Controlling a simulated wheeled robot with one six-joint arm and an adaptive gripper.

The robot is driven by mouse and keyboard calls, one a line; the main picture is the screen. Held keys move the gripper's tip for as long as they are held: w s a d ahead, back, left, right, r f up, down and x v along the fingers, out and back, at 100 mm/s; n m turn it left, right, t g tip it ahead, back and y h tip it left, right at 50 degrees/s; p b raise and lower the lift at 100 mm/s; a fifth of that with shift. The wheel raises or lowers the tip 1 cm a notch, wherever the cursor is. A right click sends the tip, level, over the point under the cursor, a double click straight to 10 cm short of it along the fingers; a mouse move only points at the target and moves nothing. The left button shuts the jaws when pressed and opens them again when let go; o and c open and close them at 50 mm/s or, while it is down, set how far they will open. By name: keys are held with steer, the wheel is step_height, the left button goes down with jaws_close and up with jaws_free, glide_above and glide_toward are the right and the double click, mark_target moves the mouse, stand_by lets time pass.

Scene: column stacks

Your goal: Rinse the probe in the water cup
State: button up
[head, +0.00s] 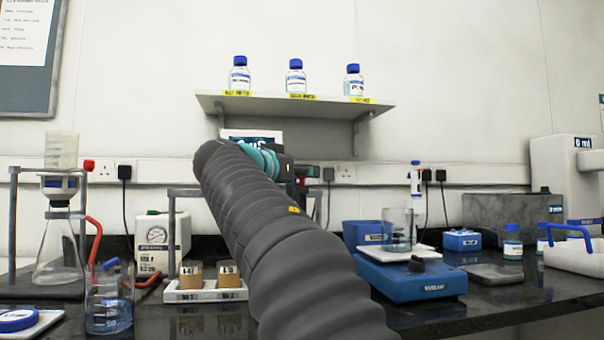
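My arm rises across the middle and bends at a teal joint. My gripper (298,186) is a small dark shape beyond it, near the wall sockets. Its fingers are too small and hidden to read, and I cannot tell if it holds anything. I cannot surely identify the probe; a slim white-and-blue upright piece (415,180) stands behind the blue stirrer. No cup is clearly marked as water. One glass beaker (110,316) with bluish liquid is at the front left. Another clear beaker (398,230) stands on the blue stirrer (412,278).
A filter flask (58,250) on a stand and red tubing are at the left. A white tray (205,294) holds two brown-filled jars. A wall shelf (295,106) bears three bottles. A grey box (508,215) and white carrier (578,257) are at the right.

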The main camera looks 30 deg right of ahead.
steer(key=shift+a, duration=0.1)
steer(key=v, duration=1.2)
